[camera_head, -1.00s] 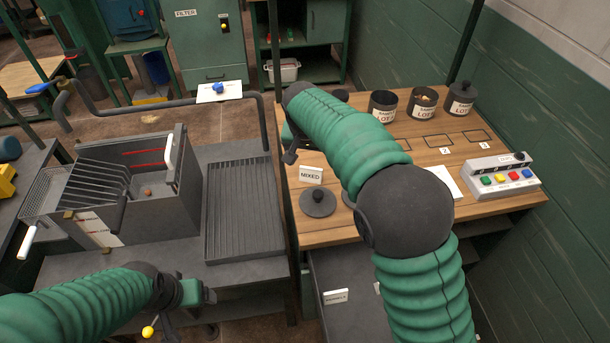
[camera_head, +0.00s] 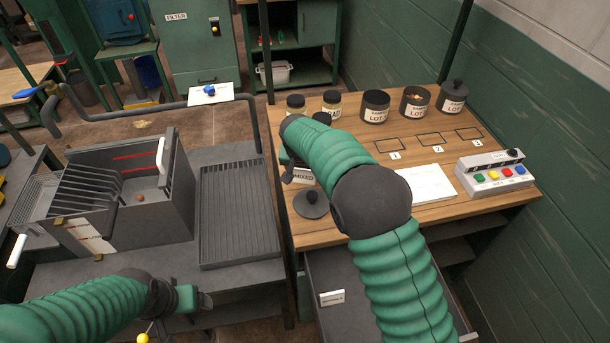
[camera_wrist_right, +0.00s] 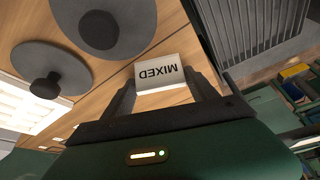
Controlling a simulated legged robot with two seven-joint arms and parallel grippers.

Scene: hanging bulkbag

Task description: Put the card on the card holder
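The white card (camera_head: 303,176) marked MIXED is on the wooden table, by the near-left edge behind a dark round lid. My right gripper (camera_head: 290,172) is low at the card's left side. In the right wrist view, the card (camera_wrist_right: 162,73) appears between my spread fingers (camera_wrist_right: 160,82); contact is unclear. I cannot tell for sure which thing is the card holder. My left gripper (camera_head: 195,300) is low at the left, away from the card; its fingers are unclear.
A lid (camera_head: 311,203) lies in front of the card. Jars and dark pots (camera_head: 375,106) stand at the back. A white sheet (camera_head: 426,182) and a button box (camera_head: 494,174) are to the right. A ribbed tray (camera_head: 240,215) is left, an open drawer (camera_head: 375,290) below.

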